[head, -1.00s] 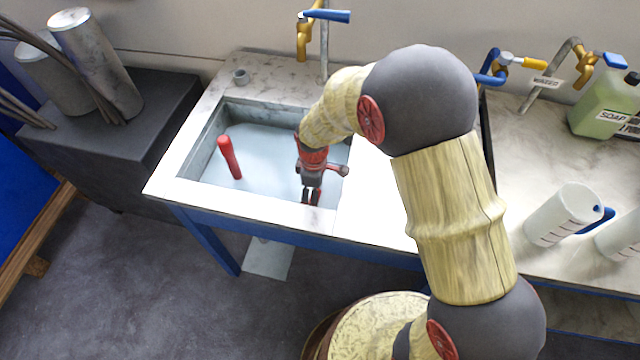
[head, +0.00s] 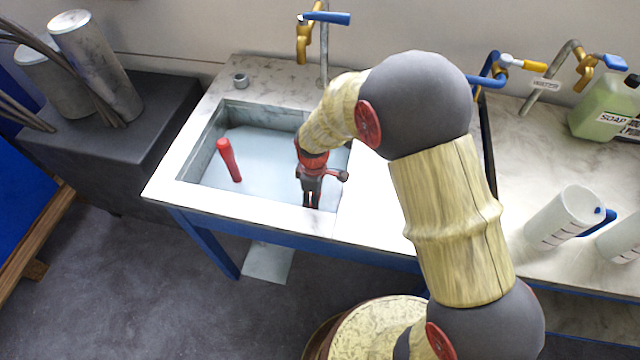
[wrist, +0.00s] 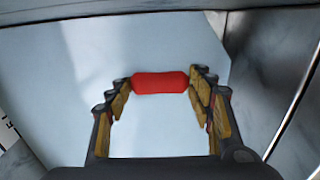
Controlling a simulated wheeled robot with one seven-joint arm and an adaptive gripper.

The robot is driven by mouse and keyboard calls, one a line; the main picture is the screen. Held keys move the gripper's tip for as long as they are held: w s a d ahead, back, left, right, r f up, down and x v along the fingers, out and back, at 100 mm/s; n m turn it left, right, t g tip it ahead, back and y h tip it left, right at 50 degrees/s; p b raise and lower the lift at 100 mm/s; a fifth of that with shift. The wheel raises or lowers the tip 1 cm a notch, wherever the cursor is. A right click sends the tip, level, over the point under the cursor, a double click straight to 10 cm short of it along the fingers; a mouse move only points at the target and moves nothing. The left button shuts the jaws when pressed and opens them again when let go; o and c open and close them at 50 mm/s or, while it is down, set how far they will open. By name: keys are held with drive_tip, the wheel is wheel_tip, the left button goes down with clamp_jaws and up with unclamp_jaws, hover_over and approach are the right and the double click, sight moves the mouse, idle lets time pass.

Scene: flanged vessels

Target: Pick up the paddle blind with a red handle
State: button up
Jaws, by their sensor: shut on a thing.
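My gripper (head: 312,202) is low over the front right part of the sink, pointing down. In the wrist view its two fingers (wrist: 160,86) are shut on a short red handle (wrist: 160,83), which spans the space between the fingertips. Whatever is below this handle is not visible in the pale sink. In the head view I cannot make out the held handle at the fingers. Another red handle (head: 229,160) stands up, slightly tilted, in the left part of the sink, apart from my gripper. Any disc on it is hidden.
The sink (head: 255,202) has a raised rim around the pale surface inside. A blue-handled tap (head: 326,17) stands behind it. Metal cylinders (head: 96,65) are at the left. A soap bottle (head: 603,105) and white jugs (head: 563,215) are on the right counter.

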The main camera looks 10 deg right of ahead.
drive_tip(key=c, duration=0.8)
